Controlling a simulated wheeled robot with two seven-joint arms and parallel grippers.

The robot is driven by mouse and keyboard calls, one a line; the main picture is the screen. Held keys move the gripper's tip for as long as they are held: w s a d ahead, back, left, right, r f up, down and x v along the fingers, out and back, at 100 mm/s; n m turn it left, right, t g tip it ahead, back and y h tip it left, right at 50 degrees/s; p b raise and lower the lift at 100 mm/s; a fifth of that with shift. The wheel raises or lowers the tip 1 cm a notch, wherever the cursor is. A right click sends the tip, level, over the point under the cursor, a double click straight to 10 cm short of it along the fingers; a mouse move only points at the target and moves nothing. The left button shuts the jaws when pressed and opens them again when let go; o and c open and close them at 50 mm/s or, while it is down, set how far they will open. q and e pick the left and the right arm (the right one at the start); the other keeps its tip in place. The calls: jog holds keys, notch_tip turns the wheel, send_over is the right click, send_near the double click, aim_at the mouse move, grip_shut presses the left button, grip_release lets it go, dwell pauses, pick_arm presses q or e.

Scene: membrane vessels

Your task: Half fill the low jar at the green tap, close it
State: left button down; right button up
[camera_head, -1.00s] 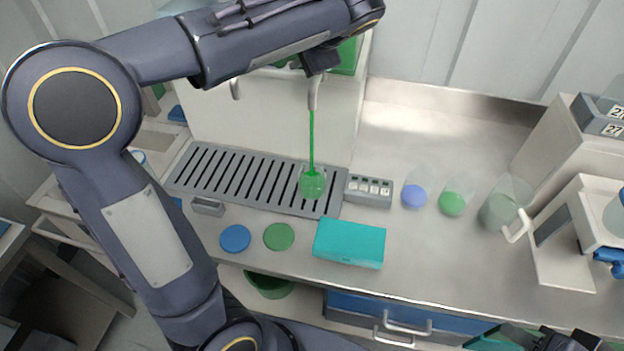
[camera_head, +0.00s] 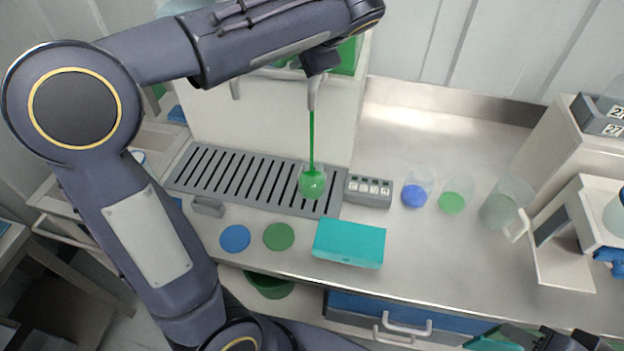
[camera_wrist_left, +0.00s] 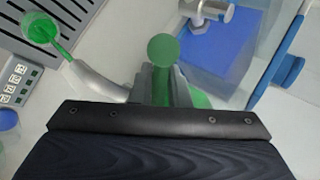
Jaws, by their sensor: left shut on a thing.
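A small clear jar (camera_head: 312,182) stands on the slotted drip tray under the tap, with green liquid in it. A green stream runs from the tap spout (camera_head: 313,97) into the jar. The jar (camera_wrist_left: 40,28) and stream also show in the left wrist view. My left gripper (camera_head: 318,62) is at the tap, shut on its green-ended handle (camera_wrist_left: 163,50). A green disc-shaped lid (camera_head: 279,236) and a blue one (camera_head: 235,239) lie flat on the counter in front of the tray. My right gripper (camera_head: 545,342) shows only partly at the bottom right edge; its fingertips cannot be made out.
The drip tray (camera_head: 230,180) has a small grey button box (camera_head: 368,191) beside it. A teal box (camera_head: 349,243) lies in front. Clear vessels with blue (camera_head: 414,195), green (camera_head: 452,202) and greyish contents (camera_head: 497,211) stand to the right, before a white stand (camera_head: 560,262). The back counter is clear.

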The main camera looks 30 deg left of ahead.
pick_arm(q)
jog(key=shift+f, duration=0.1)
jog(key=shift+a+m, duration=0.2)
jog(key=shift+m, duration=0.1)
jog(key=w+m+t+h+p, duration=0.1)
jog(key=m+h, duration=0.1)
jog(key=m, duration=0.1)
jog(key=w+a+m+t+h+p, duration=0.1)
jog(key=m+h+p, duration=0.1)
jog(key=m, duration=0.1)
jog(key=w+a+m+t+h+p, duration=0.1)
jog(key=m+t+h+p, duration=0.1)
jog(key=m, duration=0.1)
jog(key=shift+w+a, duration=0.15)
jog(key=c, duration=1.4)
grip_release()
jog(key=shift+w, duration=0.15)
